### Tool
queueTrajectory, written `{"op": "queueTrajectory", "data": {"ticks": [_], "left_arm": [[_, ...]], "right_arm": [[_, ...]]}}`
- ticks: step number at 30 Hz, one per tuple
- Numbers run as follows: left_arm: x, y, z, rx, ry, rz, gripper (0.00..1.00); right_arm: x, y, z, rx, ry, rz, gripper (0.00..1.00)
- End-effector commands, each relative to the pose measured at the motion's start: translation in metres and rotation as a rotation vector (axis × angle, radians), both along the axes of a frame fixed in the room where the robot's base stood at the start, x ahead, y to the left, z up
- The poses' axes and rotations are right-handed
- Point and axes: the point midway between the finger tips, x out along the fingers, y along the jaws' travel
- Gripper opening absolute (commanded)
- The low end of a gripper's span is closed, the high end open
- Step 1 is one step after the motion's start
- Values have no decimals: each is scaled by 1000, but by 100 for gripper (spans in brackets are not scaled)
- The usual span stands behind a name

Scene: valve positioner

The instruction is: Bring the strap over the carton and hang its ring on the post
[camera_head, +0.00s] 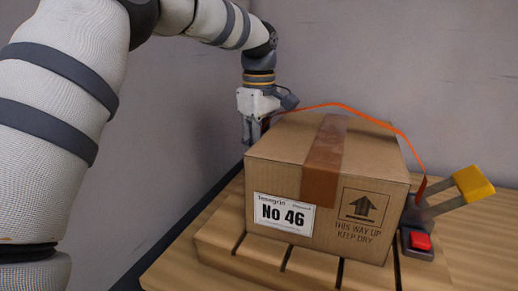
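A brown carton (278,172) stands on a slatted wooden pallet, upright with its arrow pointing up. An orange strap (385,120) rises from a ratchet (420,212) at the carton's right side and arches over the carton's top. Its far end reaches down to my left gripper (252,143). That gripper points down beside the carton's far left corner. Its fingertips are partly hidden by the carton, so its grip is unclear. The strap's ring and the post cannot be made out. My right gripper is not in view.
The ratchet has a yellow-ended handle (472,184) sticking up to the right and a red button (420,241) in front. The pallet (222,235) sits on a wooden table (480,245). Grey walls (400,60) stand close behind and left. Bare table lies at the right.

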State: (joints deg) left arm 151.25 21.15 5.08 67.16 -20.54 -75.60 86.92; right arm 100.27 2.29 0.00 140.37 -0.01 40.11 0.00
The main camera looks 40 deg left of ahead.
Motion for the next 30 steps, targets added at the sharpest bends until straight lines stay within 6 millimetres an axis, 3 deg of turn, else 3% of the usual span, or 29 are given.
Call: {"op": "queueTrajectory", "data": {"ticks": [21,22,24,30], "left_arm": [[0,0,-18,1,0,-1,0],[0,0,-18,1,0,-1,24],[0,0,-18,0,1,-1,40],[0,0,-19,0,2,-1,43]], "right_arm": [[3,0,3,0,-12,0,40],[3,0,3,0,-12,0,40],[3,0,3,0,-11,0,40],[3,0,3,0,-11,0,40]]}}
